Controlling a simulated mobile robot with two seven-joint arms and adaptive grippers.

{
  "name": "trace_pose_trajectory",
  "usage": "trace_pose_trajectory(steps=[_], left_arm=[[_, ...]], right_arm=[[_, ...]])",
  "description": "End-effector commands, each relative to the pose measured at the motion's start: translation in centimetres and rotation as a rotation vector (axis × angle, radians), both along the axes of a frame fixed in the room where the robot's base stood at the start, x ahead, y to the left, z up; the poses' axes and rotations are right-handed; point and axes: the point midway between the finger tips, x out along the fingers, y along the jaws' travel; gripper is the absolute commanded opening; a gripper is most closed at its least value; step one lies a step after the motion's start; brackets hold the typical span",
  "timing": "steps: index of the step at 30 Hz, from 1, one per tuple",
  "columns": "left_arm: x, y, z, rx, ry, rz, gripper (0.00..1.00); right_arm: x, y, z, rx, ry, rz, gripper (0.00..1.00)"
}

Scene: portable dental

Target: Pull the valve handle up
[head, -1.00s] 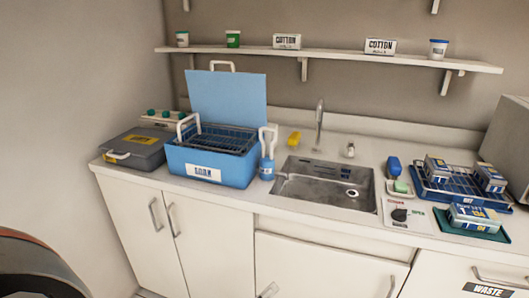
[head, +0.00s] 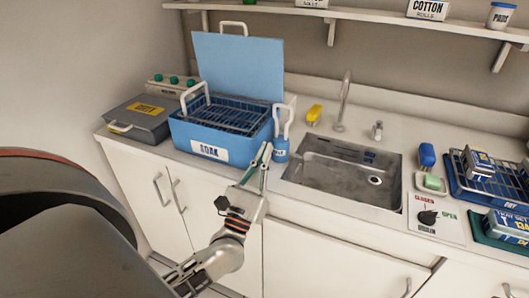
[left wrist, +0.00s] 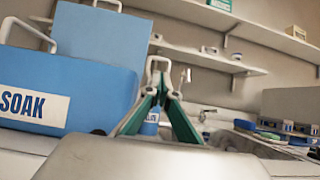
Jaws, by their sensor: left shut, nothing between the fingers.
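A black valve knob (head: 428,216) sits on a white panel (head: 445,226) marked CLOSED and OPEN, on the counter right of the sink. A small metal fitting (head: 377,130) stands behind the sink, right of the tap (head: 343,100). I cannot tell which one is the valve handle. My left gripper (head: 264,154) is shut and empty, in front of the counter edge near the blue SOAK tub. In the left wrist view its green-sided fingers (left wrist: 161,88) meet at the tips, overlapping the white-handled blue bottle (left wrist: 150,122) behind. My right gripper is out of view.
The blue SOAK tub (head: 185,148) and blue bottle (head: 281,148) stand left of the sink (head: 335,180). A grey case (head: 135,117) is at far left. A soap dish (head: 420,184) and blue rack (head: 455,185) stand to the right. A shelf (head: 380,14) runs above.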

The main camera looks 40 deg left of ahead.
Motion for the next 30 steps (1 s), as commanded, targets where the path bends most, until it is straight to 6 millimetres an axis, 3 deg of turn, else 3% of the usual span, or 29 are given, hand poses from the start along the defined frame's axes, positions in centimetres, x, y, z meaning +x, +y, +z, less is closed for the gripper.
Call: trace_pose_trajectory(steps=[6, 15, 30], left_arm=[[3.6, 0.8, 2.9, -0.001, -0.004, 0.001, 0.0], [7.4, 1.6, 5.2, 0.002, -0.001, 0.001, 0.0], [8.3, 1.8, 5.6, 0.003, 0.003, 0.0, 0.0]], right_arm=[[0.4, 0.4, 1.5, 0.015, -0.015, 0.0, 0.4], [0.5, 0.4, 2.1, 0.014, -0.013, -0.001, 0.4], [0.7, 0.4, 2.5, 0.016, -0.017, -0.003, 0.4]])
